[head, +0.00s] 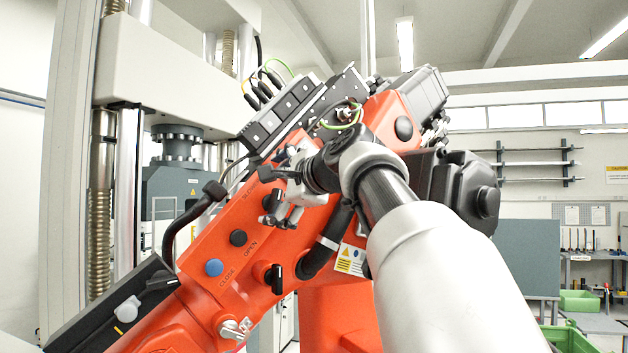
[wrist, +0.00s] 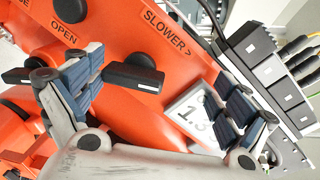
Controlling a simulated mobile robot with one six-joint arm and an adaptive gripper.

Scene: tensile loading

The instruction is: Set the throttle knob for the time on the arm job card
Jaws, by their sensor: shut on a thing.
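The throttle knob (wrist: 135,77) is a black bar on the orange arm housing, beside the printed word SLOWER in the wrist view. My gripper (wrist: 156,80) is shut on the knob; its blue-grey padded fingers stand on either side, far apart in the picture. A white plate with large dark digits (wrist: 192,115) shows beyond the knob, partly covered by my right finger. I cannot tell whether it is the job card.
The orange arm (head: 190,300) carries a blue CLOSE button (head: 214,267), a dark OPEN button (head: 238,237) and another black knob (head: 275,279). A black module block with cables (head: 285,110) sits just above my gripper. A testing-machine column (head: 128,190) stands at left.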

